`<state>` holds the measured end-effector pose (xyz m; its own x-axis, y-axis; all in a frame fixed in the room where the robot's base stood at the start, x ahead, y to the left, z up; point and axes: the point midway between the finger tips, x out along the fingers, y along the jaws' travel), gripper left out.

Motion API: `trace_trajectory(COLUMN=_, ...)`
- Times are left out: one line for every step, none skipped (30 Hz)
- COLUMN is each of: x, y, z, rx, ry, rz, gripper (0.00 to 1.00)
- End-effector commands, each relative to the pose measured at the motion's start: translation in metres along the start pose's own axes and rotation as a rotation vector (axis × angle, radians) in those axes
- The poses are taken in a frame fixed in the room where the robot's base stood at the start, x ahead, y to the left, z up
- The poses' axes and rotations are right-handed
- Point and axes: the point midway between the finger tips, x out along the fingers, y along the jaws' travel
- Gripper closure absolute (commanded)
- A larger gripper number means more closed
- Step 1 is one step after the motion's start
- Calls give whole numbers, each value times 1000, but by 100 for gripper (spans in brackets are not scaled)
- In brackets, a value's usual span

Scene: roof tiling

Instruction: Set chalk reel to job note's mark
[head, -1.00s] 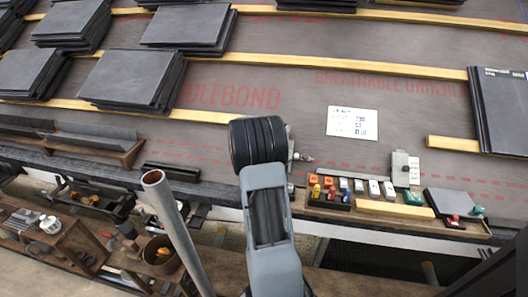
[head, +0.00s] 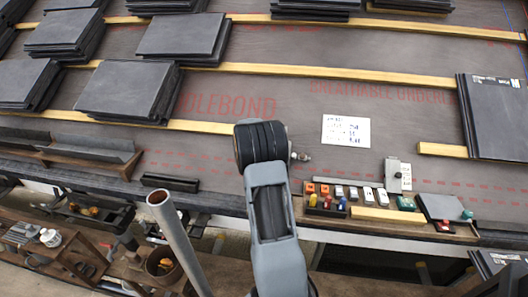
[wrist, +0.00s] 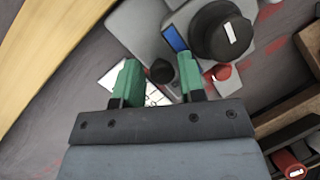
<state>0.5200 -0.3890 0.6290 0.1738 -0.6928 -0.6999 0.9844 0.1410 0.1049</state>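A grey device, which looks like the chalk reel (wrist: 143,28), lies under my gripper in the wrist view. It has a big black knob with a white mark, a smaller black knob, a blue strip and a red round part. My gripper (wrist: 160,82) has two green fingers standing apart, with the small black knob showing between them and no visible contact.
A wooden tray (head: 388,214) at the roof's front edge holds small coloured items and a grey block. Slate stacks (head: 128,90) lie at left, another (head: 497,115) at right. A metal pole (head: 178,240) rises near my arm.

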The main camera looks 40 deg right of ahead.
Motion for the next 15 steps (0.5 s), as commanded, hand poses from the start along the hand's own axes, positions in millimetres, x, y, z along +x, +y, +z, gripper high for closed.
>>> trace_trajectory(x=0, y=1, z=-2, rx=-2, ry=2, rz=1, gripper=63)
trace_trajectory(x=0, y=1, z=-2, rx=-2, ry=2, rz=1, gripper=63)
trace_trajectory(x=0, y=1, z=-2, rx=-3, ry=3, rz=1, gripper=63)
trace_trajectory(x=0, y=1, z=-3, rx=-3, ry=3, rz=1, gripper=63)
trace_trajectory(x=-1, y=1, z=-3, rx=-3, ry=3, rz=1, gripper=63)
trace_trajectory(x=-2, y=1, z=-3, rx=-3, ry=3, rz=1, gripper=63)
trace_trajectory(x=-3, y=1, z=-3, rx=-3, ry=3, rz=1, gripper=63)
trace_trajectory(x=-5, y=1, z=-2, rx=-3, ry=3, rz=1, gripper=63)
trace_trajectory(x=-9, y=1, z=-2, rx=-2, ry=3, rz=2, gripper=63)
trace_trajectory(x=-12, y=2, z=-1, rx=-2, ry=3, rz=2, gripper=63)
trace_trajectory(x=-16, y=1, z=-1, rx=-2, ry=3, rz=2, gripper=63)
trace_trajectory(x=-23, y=1, z=-1, rx=-2, ry=3, rz=2, gripper=63)
trace_trajectory(x=-29, y=2, z=0, rx=-2, ry=3, rz=3, gripper=63)
trace_trajectory(x=-35, y=1, z=0, rx=-3, ry=3, rz=3, gripper=63)
trace_trajectory(x=-44, y=2, z=1, rx=-3, ry=2, rz=3, gripper=63)
